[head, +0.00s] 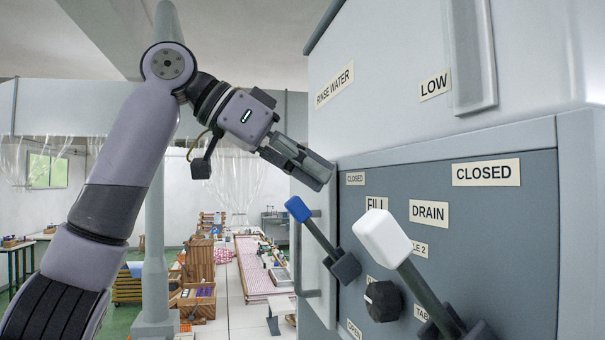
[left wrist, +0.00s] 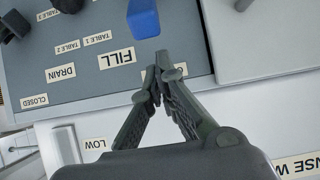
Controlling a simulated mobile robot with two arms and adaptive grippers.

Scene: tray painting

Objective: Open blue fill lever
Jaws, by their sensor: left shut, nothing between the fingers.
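The blue fill lever (head: 298,209) sticks out from the grey panel (head: 520,240), its blue tip up and to the left of its dark pivot block. The FILL label (head: 376,204) is beside it, with a CLOSED label (head: 355,179) above. My left gripper (head: 328,178) is shut and empty, just above and to the right of the blue tip in the head view. In the left wrist view, the fingertips (left wrist: 157,68) meet close to the blue tip (left wrist: 143,18), with a visible gap between. My right gripper is in neither view.
A white-tipped lever (head: 384,238) by the DRAIN label (head: 429,214) stands out at the right. A dark knob (head: 383,301) sits low between the levers. A vertical grey handle (head: 298,255) is behind the blue lever.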

